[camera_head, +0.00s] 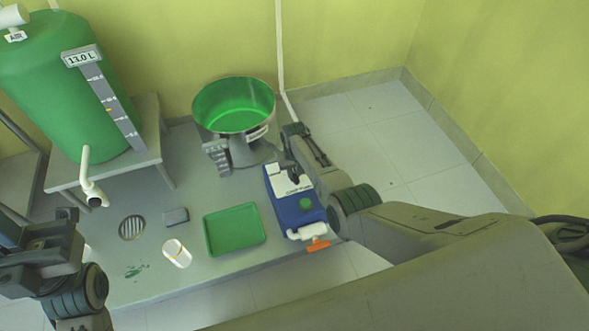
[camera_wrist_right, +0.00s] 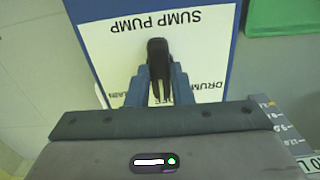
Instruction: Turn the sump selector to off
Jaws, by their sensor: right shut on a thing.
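The sump pump (camera_head: 312,217) is a blue box with a white label plate in the head view. In the right wrist view the plate (camera_wrist_right: 112,50) reads SUMP PUMP upside down, with partly hidden DRUM and other position words near my fingers. The sump selector (camera_wrist_right: 157,50) is a black knob on this plate. My right gripper (camera_wrist_right: 161,88) is shut on it from both sides; in the head view this gripper (camera_head: 296,168) is over the box. The knob lies roughly up-down in the wrist picture; its pointing end is unclear. My left gripper (camera_head: 40,225) is at the left edge, away from the pump.
A green tray (camera_head: 235,230), a white cup (camera_head: 177,253) and a floor drain (camera_head: 131,228) are left of the pump. A steel bowl (camera_head: 234,105) of green liquid stands behind. A green tank (camera_head: 60,90) is at far left. An orange-handled valve (camera_head: 318,245) projects from the pump's front.

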